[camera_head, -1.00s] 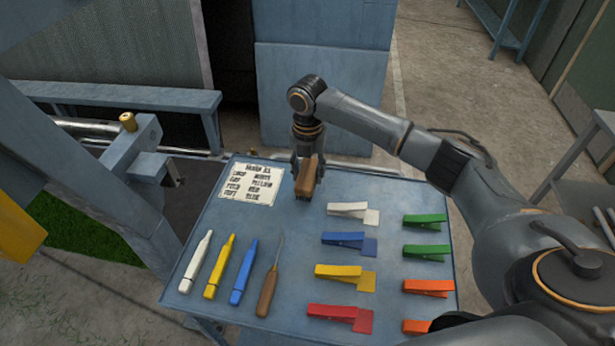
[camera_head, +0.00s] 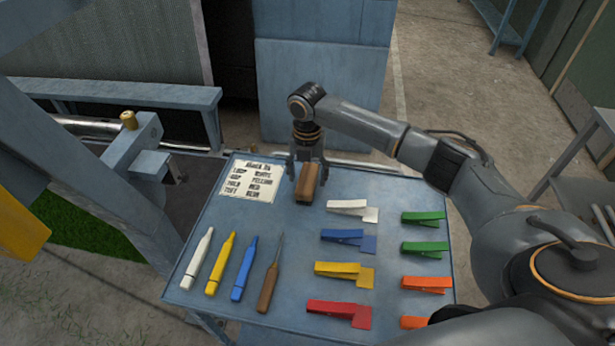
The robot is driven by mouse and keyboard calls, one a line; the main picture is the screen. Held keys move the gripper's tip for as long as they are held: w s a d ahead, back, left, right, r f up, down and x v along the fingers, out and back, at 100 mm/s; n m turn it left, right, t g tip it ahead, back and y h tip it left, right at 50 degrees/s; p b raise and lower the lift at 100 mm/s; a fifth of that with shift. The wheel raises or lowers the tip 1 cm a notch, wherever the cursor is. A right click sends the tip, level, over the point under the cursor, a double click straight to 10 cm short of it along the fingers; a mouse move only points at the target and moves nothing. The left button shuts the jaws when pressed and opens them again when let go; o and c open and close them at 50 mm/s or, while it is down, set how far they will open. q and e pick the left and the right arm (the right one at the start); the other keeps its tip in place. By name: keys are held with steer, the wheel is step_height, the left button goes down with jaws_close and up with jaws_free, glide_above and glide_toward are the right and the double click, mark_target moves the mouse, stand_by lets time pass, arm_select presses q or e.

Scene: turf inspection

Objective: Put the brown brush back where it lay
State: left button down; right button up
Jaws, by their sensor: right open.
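The brown brush (camera_head: 307,184) is a small wooden block with dark sides. It lies near the far edge of the blue-grey table (camera_head: 385,187), just right of the paper sheet. My right gripper (camera_head: 307,172) is at the brush, pointing down, with its fingers open on either side of it. Whether a finger touches the brush cannot be told. My left gripper does not show.
A printed sheet (camera_head: 249,180) lies left of the brush. White, yellow and blue markers (camera_head: 243,268) and a wood-handled awl (camera_head: 269,284) lie at the front left. Several coloured clips (camera_head: 348,238) fill the middle and right. A blue-grey frame (camera_head: 120,90) stands left.

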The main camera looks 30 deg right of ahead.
mark_target(308, 176)
step_height(308, 176, up, 11)
steer(key=b, duration=0.2)
steer(key=shift+w+d, duration=0.1)
stand_by(0.4)
